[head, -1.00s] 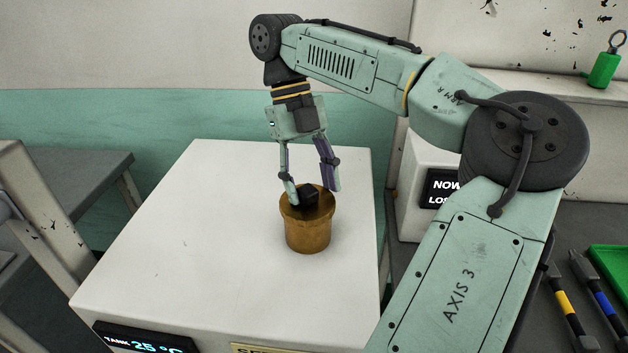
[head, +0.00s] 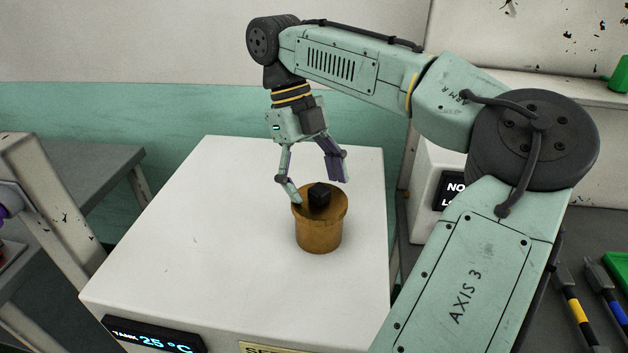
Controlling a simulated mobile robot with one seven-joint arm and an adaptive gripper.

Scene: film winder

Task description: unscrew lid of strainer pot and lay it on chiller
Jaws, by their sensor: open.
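The strainer pot (head: 319,238) is a brass-coloured cylinder standing upright on a white box-shaped unit, the chiller (head: 180,240), whose front display reads 25 °C. Its brown lid (head: 327,207) sits on top, with a black block-shaped knob (head: 319,195) in the middle. My gripper (head: 320,191) points down just above the lid, open. Its left finger is at the lid's left edge, and whether it touches cannot be told. Its purple-padded right finger is raised behind and to the right of the knob. Nothing is held.
The white top is bare to the left of the pot. A grey bench (head: 100,180) lies beyond a gap at left. On the right bench lie dark pens with yellow and blue bands (head: 570,300) and part of a green tray (head: 616,270). A sign stands behind my arm.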

